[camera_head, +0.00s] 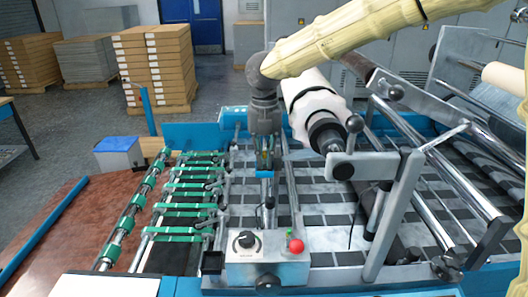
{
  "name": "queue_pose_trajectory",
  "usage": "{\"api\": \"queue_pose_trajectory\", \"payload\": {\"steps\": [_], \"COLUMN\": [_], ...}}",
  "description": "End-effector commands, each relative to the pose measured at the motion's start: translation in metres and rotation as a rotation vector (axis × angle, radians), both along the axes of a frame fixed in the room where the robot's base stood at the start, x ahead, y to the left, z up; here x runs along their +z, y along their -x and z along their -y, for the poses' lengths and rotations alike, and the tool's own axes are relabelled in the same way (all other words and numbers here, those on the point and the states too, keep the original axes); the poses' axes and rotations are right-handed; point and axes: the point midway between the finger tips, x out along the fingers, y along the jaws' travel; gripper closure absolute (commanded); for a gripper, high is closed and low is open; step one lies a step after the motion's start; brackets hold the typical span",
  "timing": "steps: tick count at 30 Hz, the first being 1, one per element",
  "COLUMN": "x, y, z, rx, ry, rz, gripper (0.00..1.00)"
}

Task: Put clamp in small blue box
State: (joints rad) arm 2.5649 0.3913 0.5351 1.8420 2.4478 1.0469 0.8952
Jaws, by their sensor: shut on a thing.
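My gripper (265,166) hangs pointing down over the laminating machine, near the middle of the view. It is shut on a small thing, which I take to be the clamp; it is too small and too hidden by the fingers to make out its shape. The small blue box (118,144) sits at the left, beside the machine's far left corner, with a blue upper part and a pale front side. My gripper is to the right of the box and apart from it. The inside of the box cannot be made out.
Green-banded bars (186,197) and a steel roller (130,222) lie between my gripper and the box side. A white roll (308,98) stands close right of my arm. A control box (268,262) with a red knob is in front. Stacked cartons (156,65) stand behind.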

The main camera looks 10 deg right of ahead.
Motion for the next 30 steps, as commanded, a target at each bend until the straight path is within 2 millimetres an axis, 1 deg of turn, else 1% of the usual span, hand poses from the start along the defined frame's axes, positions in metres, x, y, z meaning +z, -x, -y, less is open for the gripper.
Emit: {"api": "queue_pose_trajectory", "payload": {"steps": [3,14,15,16,26,30], "x": [-0.0046,-0.0080,-0.0079,-0.0078,-0.0070,0.0000], "y": [0.0001,0.0002,0.0001,0.0001,0.0002,-0.0002], "z": [-0.0005,-0.0004,-0.0005,-0.0005,-0.0002,-0.0002], "rx": [0.000,0.000,0.000,0.000,-0.001,-0.001], "ry": [-0.001,-0.002,-0.002,-0.002,-0.002,-0.002], "rz": [0.001,0.000,0.001,0.001,0.001,0.002], "gripper": [1.00,1.00,0.87,0.82,0.81,0.81]}}
